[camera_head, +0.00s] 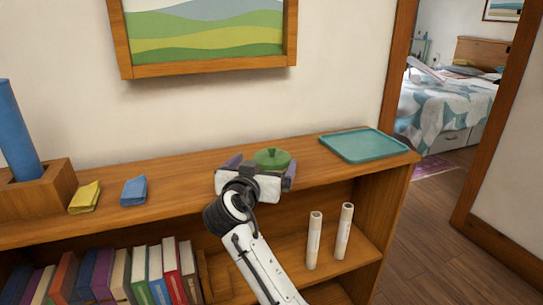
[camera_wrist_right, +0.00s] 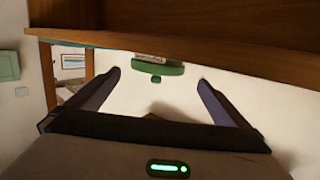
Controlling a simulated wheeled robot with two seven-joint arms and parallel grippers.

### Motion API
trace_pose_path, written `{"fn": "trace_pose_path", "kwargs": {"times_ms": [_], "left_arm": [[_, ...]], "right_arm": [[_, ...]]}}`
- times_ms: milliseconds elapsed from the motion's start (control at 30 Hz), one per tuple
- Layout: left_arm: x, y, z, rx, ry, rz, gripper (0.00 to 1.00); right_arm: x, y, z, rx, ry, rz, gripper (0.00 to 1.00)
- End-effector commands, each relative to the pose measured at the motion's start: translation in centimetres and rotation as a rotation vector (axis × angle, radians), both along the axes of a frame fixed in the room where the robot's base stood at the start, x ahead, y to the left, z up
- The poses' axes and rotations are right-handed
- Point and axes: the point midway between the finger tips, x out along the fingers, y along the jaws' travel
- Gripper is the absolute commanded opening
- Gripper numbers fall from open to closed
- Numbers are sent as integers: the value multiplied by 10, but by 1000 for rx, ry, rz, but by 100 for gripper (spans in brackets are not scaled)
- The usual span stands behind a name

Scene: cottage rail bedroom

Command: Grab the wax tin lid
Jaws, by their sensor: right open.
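The green wax tin lid (camera_head: 272,157) with a small knob sits on the wooden shelf top, just beyond my right gripper (camera_head: 261,167). In the right wrist view, which is upside down, the lid (camera_wrist_right: 158,68) shows between the two finger ends with its knob pointing down the picture. A pale labelled band, seemingly the tin (camera_wrist_right: 150,57), shows against the lid. My right gripper is open, with a dark finger on each side and nothing held. Its white body hides the tin in the head view. My left gripper is not in view.
A teal tray (camera_head: 362,145) lies right of the lid. Yellow (camera_head: 85,197) and blue (camera_head: 134,191) folded cloths and a wooden block with a blue cylinder (camera_head: 18,130) are at left. Two white cylinders (camera_head: 314,240) and books (camera_head: 150,275) stand below. A picture frame (camera_head: 205,70) hangs above.

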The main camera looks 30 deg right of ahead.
Motion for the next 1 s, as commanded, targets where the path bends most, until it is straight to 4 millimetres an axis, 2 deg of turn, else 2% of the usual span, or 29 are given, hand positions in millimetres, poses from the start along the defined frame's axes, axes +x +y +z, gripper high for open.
{"fn": "trace_pose_path", "kwargs": {"times_ms": [133, 300, 567, 600, 667, 833, 1000], "left_arm": [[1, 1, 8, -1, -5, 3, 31], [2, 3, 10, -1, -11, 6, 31], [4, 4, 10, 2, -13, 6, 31], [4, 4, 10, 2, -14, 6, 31], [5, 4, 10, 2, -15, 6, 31], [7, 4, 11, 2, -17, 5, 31], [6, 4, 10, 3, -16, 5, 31]], "right_arm": [[12, -20, -2, -5, 2, -3, 100], [25, -35, -7, -2, 2, -2, 100], [28, -37, -9, 0, 0, 0, 100], [28, -37, -9, 0, 0, 0, 98], [28, -37, -9, -1, 1, 0, 88], [28, -37, -9, -1, 1, 0, 60], [28, -37, -9, -1, 1, 0, 58]]}}
